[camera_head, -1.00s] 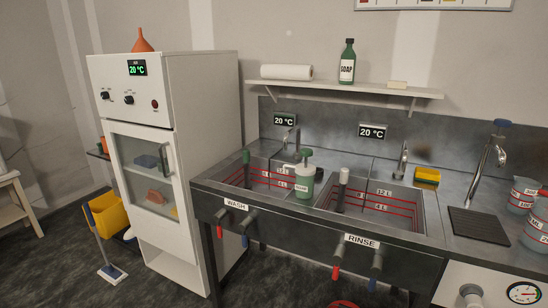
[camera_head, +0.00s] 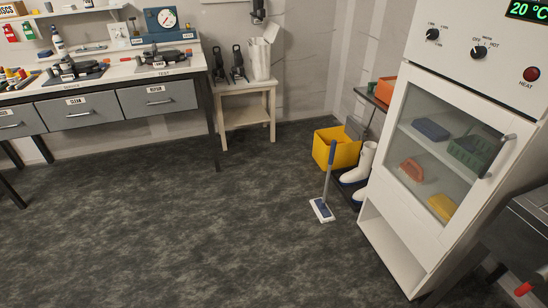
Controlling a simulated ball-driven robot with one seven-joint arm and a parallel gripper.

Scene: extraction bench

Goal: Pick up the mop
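The mop (camera_head: 328,183) stands nearly upright on the dark floor, a little right of the middle of the view. Its handle is grey-blue, and its flat head (camera_head: 321,210) is white with a blue top. The upper handle overlaps the front of a yellow bucket (camera_head: 345,150); I cannot tell whether they touch. White boots stand just right of the mop. My gripper is not in view.
White boots (camera_head: 359,166) and a tall white cabinet (camera_head: 393,222) stand right of the mop. A small white table (camera_head: 246,118) is behind, and a drawer bench (camera_head: 110,104) is at the left. The floor (camera_head: 190,230) in front is clear.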

